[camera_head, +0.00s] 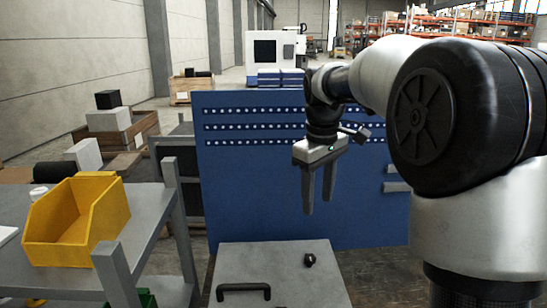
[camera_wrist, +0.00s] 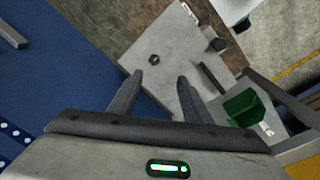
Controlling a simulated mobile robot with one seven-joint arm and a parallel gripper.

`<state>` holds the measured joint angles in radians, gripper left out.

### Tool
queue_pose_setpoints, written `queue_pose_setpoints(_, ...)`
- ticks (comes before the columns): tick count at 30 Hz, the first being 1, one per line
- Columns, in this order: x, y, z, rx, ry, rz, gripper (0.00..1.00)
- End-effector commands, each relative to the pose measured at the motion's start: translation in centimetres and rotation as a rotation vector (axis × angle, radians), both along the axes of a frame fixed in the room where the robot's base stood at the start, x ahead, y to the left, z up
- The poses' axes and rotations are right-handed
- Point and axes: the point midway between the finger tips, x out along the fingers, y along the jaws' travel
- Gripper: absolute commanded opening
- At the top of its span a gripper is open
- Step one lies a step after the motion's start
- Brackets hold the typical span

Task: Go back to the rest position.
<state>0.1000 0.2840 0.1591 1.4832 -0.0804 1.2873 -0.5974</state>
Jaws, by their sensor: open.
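My gripper (camera_head: 319,190) hangs from my arm with its fingers pointing down, in front of the blue perforated panel. Its two fingers are apart and nothing is between them. In the wrist view my gripper (camera_wrist: 160,80) also shows two spread, empty fingers. Below it is a grey metal surface (camera_head: 265,262) with a black handle (camera_head: 243,290) and a small dark knob (camera_head: 310,260). The gripper is above this surface and not touching it. The knob also shows in the wrist view (camera_wrist: 154,60).
A blue perforated panel (camera_head: 270,170) stands behind the gripper. At left a grey table (camera_head: 145,205) holds a yellow bin (camera_head: 75,225). A green bin (camera_wrist: 250,108) sits lower down beside the grey surface. The air around the gripper is clear.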

Motion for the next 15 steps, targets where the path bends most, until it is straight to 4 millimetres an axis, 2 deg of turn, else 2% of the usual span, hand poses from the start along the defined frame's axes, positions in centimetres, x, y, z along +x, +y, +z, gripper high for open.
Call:
queue_pose_setpoints(1, -2.3, 0.1, 1.5, -0.004, -0.035, -0.042, 0.45)
queue_pose_setpoints(3, -5.0, 0.1, 2.6, -0.001, -0.079, -0.106, 0.45)
queue_pose_setpoints(7, -10.2, -0.1, 3.8, 0.020, -0.161, -0.232, 0.45)
queue_pose_setpoints(11, -15.5, -0.3, 3.7, 0.059, -0.240, -0.357, 0.45)
queue_pose_setpoints(15, -20.5, -0.5, 2.4, 0.121, -0.315, -0.484, 0.45)
